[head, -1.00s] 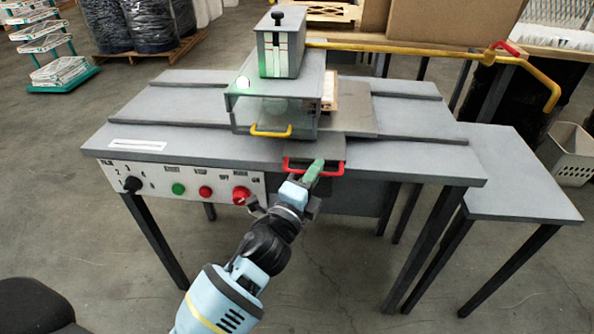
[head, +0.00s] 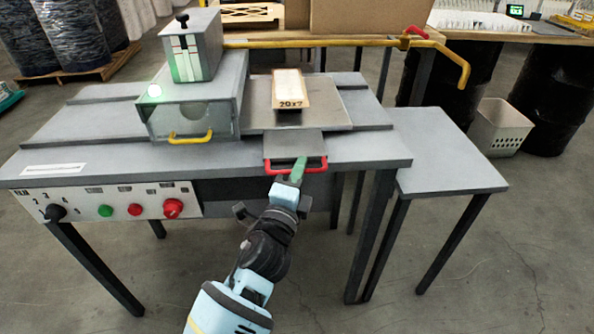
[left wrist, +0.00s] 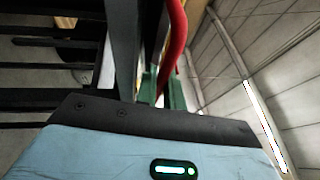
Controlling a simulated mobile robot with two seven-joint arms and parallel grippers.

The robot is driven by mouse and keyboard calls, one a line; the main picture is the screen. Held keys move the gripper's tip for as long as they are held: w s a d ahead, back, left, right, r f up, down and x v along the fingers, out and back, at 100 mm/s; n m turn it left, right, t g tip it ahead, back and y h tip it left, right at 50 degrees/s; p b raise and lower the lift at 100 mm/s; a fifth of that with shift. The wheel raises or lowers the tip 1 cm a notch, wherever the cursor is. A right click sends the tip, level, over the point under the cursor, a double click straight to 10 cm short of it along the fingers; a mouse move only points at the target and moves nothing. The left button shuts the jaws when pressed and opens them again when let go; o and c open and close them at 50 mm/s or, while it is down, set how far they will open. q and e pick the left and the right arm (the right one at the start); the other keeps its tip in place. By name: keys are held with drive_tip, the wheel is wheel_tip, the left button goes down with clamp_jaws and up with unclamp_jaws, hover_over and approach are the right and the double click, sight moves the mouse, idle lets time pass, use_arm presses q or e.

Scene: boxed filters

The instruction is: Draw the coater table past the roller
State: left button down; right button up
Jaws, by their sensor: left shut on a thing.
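The coater table (head: 341,112) is a flat grey plate on the rails of the machine, to the right of the roller housing (head: 196,112). A boxed filter marked 20x? (head: 291,86) lies on it. A red handle (head: 316,169) sticks out from the table's front tab (head: 290,146). My left gripper (head: 298,170), with green fingers, is shut on the red handle. In the left wrist view the red handle (left wrist: 176,35) rises from between the fingers. My right gripper is out of view.
The control panel (head: 100,206) with a knob and buttons is on the machine's front left. A green light (head: 155,91) glows on the housing. A yellow bar (head: 320,42) runs across the back. A bare grey side table (head: 450,160) stands at the right.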

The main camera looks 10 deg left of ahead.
use_arm(q)
drive_tip(key=c, duration=1.5)
unclamp_jaws()
drive_tip(key=v, duration=0.7)
drive_tip(key=shift+s+f, duration=0.1)
drive_tip(key=shift+s, duration=0.3)
